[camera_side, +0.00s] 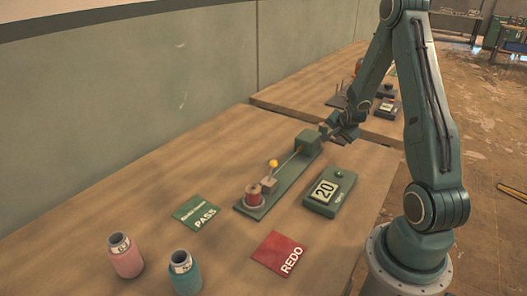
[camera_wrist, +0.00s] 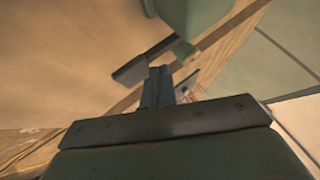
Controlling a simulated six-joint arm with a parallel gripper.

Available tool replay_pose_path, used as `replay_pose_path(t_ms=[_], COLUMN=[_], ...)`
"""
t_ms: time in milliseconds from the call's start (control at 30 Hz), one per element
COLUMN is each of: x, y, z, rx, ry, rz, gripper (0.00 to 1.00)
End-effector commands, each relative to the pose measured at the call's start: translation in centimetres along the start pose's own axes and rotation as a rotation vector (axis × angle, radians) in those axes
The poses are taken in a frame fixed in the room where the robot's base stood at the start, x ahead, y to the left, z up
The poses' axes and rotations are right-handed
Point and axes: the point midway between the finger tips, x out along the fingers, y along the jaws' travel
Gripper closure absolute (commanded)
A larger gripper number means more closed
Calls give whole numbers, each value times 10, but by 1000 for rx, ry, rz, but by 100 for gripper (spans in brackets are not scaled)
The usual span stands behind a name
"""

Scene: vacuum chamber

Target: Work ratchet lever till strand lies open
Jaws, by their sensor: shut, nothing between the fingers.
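The strand rig (camera_side: 278,186) is a long narrow green base on the wooden table. A reddish spool (camera_side: 254,194) stands at its near end, and a green box (camera_side: 308,143) at its far end. The ratchet lever (camera_side: 273,169) has a yellow knob and stands up beside the spool. A thin pale strand (camera_side: 288,160) seems to run toward the box; whether it is whole is too small to tell. My gripper (camera_side: 325,128) is by the far end of the box, away from the lever. Its fingers (camera_wrist: 158,84) are together and empty in the wrist view.
A green PASS card (camera_side: 197,212) and a red REDO card (camera_side: 279,252) lie flat nearby. The left tabletop is clear.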

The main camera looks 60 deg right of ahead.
Motion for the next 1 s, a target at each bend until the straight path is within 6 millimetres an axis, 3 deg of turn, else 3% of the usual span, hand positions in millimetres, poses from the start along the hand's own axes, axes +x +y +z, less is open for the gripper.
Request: replay_pose_path(t_ms=[1000], x=[6], y=[5], z=[5], rx=[0], ry=[-1], rz=[1], gripper=[100])
